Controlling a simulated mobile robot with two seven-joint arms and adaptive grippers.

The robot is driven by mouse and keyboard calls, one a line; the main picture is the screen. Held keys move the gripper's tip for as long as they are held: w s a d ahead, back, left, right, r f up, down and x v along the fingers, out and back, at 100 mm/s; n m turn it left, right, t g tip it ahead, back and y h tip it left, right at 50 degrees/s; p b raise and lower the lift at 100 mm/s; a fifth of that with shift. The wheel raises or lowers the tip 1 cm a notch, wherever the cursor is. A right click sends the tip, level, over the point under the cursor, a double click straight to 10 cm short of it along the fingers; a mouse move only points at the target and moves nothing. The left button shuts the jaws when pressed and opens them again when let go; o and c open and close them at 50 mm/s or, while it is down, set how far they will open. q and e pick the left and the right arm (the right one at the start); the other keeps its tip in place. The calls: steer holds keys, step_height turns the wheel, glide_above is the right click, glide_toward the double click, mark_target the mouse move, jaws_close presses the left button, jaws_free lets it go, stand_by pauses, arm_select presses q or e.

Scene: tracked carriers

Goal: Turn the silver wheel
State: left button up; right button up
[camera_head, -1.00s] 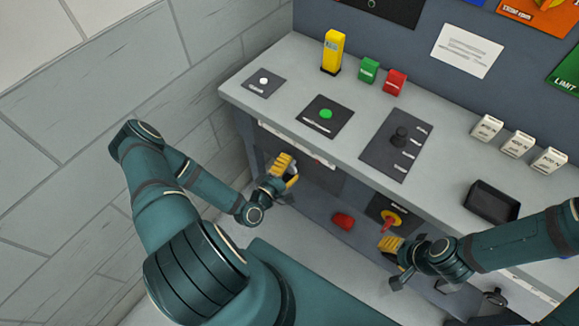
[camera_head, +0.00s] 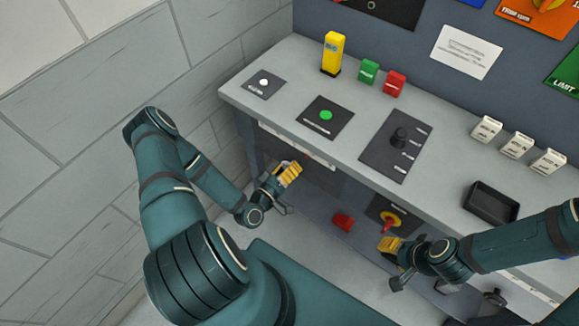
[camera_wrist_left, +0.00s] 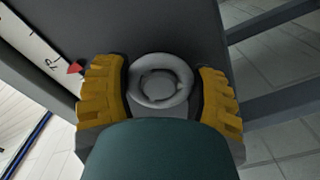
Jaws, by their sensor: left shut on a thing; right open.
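The silver wheel (camera_wrist_left: 160,82) shows in the left wrist view as a grey ring with a hub, between the yellow finger pads of my left gripper (camera_wrist_left: 160,95). In the head view my left gripper (camera_head: 285,178) is at the front face of the bench below its top, and hides the wheel there. It is shut on the wheel. My right gripper (camera_head: 392,258) is open, close to the red and yellow knob (camera_head: 389,221) on the lower front panel.
A scale strip with a red pointer (camera_wrist_left: 76,68) lies beside the wheel. A red block (camera_head: 343,222) sits between the grippers. The bench top (camera_head: 290,75) above carries button panels, a black knob (camera_head: 399,138), several blocks and a black tray (camera_head: 490,203). A brick wall stands at left.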

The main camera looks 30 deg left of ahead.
arm_select(q)
steer(key=m, duration=0.3)
steer(key=shift+s+d+f+m, duration=0.1)
steer(key=shift+m, duration=0.3)
steer(key=m+p, duration=0.1)
steer(key=m, duration=0.3)
steer(key=shift+m, duration=0.3)
steer(key=m+p, duration=0.1)
steer(key=m, duration=0.2)
steer(key=shift+m, duration=0.3)
steer(key=m+p, duration=0.1)
steer(key=m, duration=0.2)
steer(key=shift+m, duration=0.3)
steer(key=m+p, duration=0.1)
steer(key=m, duration=0.2)
steer(key=shift+m+p, duration=0.3)
steer(key=shift+p, duration=0.1)
steer(key=m+p, duration=0.1)
steer(key=m, duration=0.2)
steer(key=shift+m+p, duration=0.3)
steer(key=m+p, duration=0.2)
steer(key=m, duration=0.2)
steer(key=shift+m, duration=0.3)
steer(key=shift+a+m+p, duration=0.25)
steer(key=shift+m+p, duration=0.45)
steer(key=shift+m, duration=0.8)
